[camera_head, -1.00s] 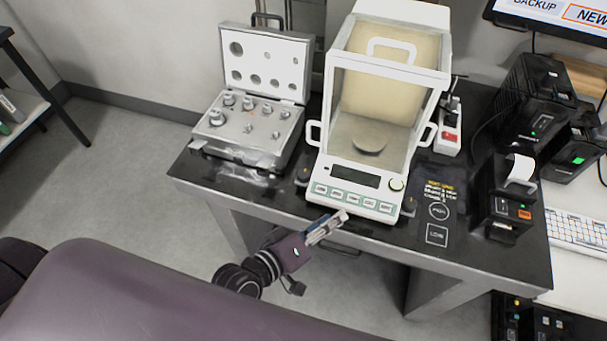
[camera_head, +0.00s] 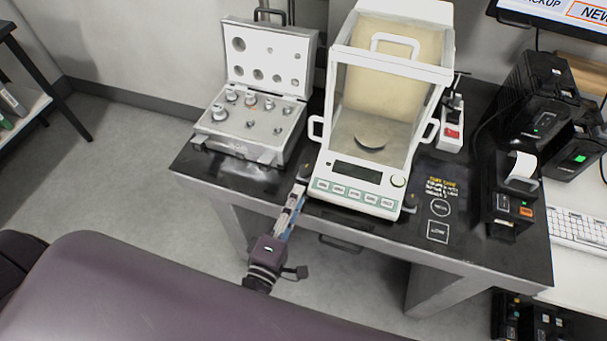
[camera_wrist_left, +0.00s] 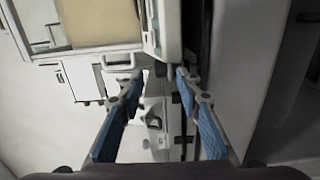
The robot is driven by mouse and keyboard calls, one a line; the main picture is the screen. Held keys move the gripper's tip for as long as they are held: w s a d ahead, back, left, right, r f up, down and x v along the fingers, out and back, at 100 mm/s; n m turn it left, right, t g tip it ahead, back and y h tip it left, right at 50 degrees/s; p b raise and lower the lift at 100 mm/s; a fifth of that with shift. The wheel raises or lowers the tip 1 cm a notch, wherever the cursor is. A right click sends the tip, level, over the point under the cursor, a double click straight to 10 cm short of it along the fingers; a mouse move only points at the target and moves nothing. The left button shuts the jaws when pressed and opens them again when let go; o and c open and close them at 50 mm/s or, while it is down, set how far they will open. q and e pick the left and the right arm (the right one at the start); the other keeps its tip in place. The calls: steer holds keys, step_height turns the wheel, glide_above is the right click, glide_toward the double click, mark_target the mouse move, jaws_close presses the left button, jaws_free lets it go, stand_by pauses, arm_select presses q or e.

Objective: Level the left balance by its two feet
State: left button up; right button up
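The left balance (camera_head: 360,187) is a white unit with a glass draft shield, a dark display and a row of buttons, on the black tabletop. Its left foot (camera_head: 304,173) is a dark knob at the front left corner. Its right foot (camera_head: 410,203) is a dark knob at the front right corner. A small round yellowish spot (camera_head: 398,181) shows right of the display. My left gripper (camera_head: 299,190) points at the left foot from the front, just short of it or touching; I cannot tell which. In the left wrist view its fingers (camera_wrist_left: 160,74) stand apart. My right gripper is not in view.
An open weight case (camera_head: 250,140) with several weights stands left of the balance. A black mat (camera_head: 437,212) with printed outlines lies to the right, with a small printer (camera_head: 508,200) beyond it. The table's front edge (camera_head: 350,232) runs under my left arm.

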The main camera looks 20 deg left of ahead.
mark_target(304, 176)
arm_select(q)
steer(key=shift+w+a+n+y, duration=0.2)
steer(key=shift+a+n+y, duration=0.1)
steer(key=shift+a, duration=0.05)
steer(key=w+p, duration=0.1)
steer(key=w, duration=0.6)
steer(key=shift+w+d+f+p, duration=0.1)
steer(key=shift+w+d+p, duration=0.05)
steer(key=shift+p, duration=0.2)
jaws_close()
